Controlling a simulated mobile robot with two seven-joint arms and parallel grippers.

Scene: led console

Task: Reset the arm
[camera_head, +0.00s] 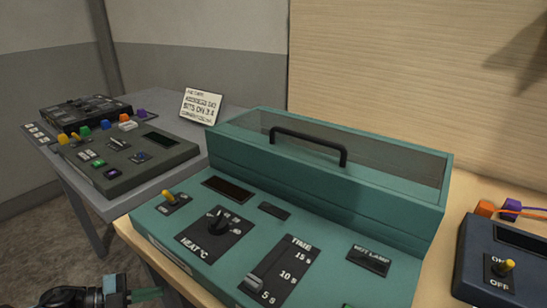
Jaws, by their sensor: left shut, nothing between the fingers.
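My left gripper (150,294) is at the bottom left edge of the head view, its arm coming in from the left. Its fingers are shut with nothing between them. It is in front of the teal console (190,232), low beside the wooden table's front edge, and appears apart from it. My right gripper is not in view.
The teal console has a toggle switch (168,197), heat knob (217,222), time slider (254,281) and clear lid with a black handle (307,142). A dark blue box (480,260) stands right. A grey table (165,105) holds another console (150,160) and a sign (201,105).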

